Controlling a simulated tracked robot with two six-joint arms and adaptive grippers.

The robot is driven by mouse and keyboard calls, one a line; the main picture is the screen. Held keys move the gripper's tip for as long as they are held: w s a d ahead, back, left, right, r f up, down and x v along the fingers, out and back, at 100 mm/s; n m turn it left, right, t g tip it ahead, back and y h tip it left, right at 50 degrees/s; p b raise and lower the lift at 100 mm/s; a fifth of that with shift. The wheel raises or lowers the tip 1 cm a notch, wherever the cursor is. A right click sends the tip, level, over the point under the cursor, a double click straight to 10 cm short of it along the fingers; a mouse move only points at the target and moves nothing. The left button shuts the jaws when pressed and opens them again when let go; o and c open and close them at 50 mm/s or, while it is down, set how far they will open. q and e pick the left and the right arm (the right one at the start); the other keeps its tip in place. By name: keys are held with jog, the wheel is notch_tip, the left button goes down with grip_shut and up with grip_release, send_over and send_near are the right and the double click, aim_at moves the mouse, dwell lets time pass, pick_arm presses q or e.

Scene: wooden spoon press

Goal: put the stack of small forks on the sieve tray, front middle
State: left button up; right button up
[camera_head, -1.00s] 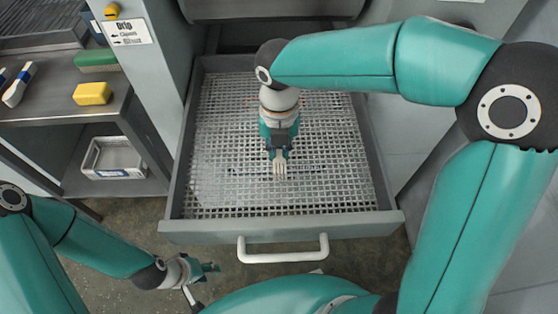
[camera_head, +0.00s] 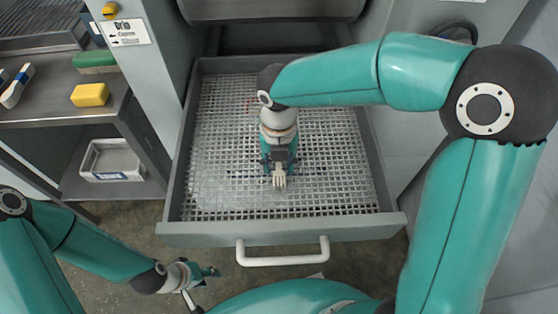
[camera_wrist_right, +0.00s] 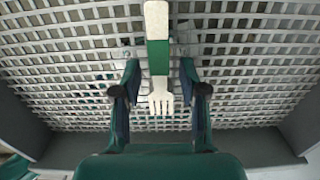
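The small forks (camera_head: 279,181) show as a pale, narrow bundle with tines toward the front. A green band holds them in the right wrist view (camera_wrist_right: 159,55). They lie on the mesh of the sieve tray (camera_head: 340,182), near its front middle. My right gripper (camera_head: 279,170) is over them, pointing down. Its fingers stand apart, one on each side of the forks, with a visible gap on both sides in the right wrist view (camera_wrist_right: 160,92). My left gripper (camera_head: 202,283) is low at the left, outside the tray, empty with its fingers apart.
The tray sits in a pulled-out grey drawer with a white front handle (camera_head: 283,252). At the left is a metal shelf unit (camera_head: 50,117) with a yellow sponge (camera_head: 90,95), a green block (camera_head: 97,62) and a lower bin (camera_head: 112,160). The mesh around the forks is clear.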

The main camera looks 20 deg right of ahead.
aim_at(279, 164)
jog(key=shift+r, duration=0.15)
notch_tip(279, 164, up, 12)
jog(key=p, duration=0.2)
jog(key=shift+p, duration=0.4)
dwell(0.4)
